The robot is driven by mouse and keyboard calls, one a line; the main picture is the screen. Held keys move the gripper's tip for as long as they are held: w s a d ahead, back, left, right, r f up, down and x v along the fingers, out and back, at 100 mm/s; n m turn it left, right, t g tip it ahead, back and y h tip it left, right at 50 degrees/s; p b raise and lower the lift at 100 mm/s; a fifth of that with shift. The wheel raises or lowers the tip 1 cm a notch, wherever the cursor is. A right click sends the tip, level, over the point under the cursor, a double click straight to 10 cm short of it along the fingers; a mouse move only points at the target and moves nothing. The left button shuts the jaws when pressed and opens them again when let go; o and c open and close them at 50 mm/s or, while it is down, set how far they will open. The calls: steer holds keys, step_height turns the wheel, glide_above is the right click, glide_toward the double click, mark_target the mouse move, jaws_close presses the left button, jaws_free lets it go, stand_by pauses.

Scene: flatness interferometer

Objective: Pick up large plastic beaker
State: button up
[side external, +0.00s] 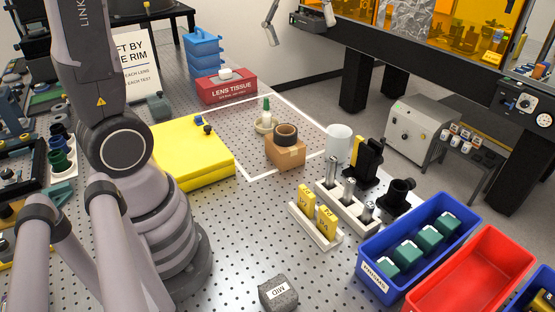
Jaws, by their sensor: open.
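The large plastic beaker is the whitish, translucent cup (338,145). It stands upright on the perforated metal table, right of the cardboard box and behind the black optical mounts. It looks empty, but its inside is hard to see. My gripper is not in view; only grey links of my arm show at the left, well away from the beaker.
A cardboard box (287,154) with a dark tape roll (286,134) on it stands left of the beaker. Black mounts (370,158) and a white post rack (347,207) stand close in front. A blue bin (420,225) lies front right. The table's front middle is mostly clear.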

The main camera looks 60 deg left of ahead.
steer(key=w+a+f+n+h, duration=0.1)
steer(key=w+f+n+h, duration=0.15)
steer(key=w, duration=0.35)
steer(key=w+a+f+n+h, duration=0.2)
steer(key=w+f, duration=0.2)
steer(key=w, duration=0.2)
steer(key=n+t+h, duration=0.5)
steer(key=n+h, duration=0.2)
steer(key=n, duration=0.3)
glide_above(329, 129)
step_height(329, 129, down, 21)
steer(key=shift+n, duration=0.25)
steer(key=f, duration=0.7)
steer(key=shift+w+d+f, duration=0.2)
steer(key=shift+f, duration=0.2)
steer(key=shift+r+x, duration=0.25)
steer(key=shift+x, duration=0.95)
steer(key=shift+w+d, duration=0.1)
steer(key=shift+d, duration=0.1)
steer(key=c, duration=0.9)
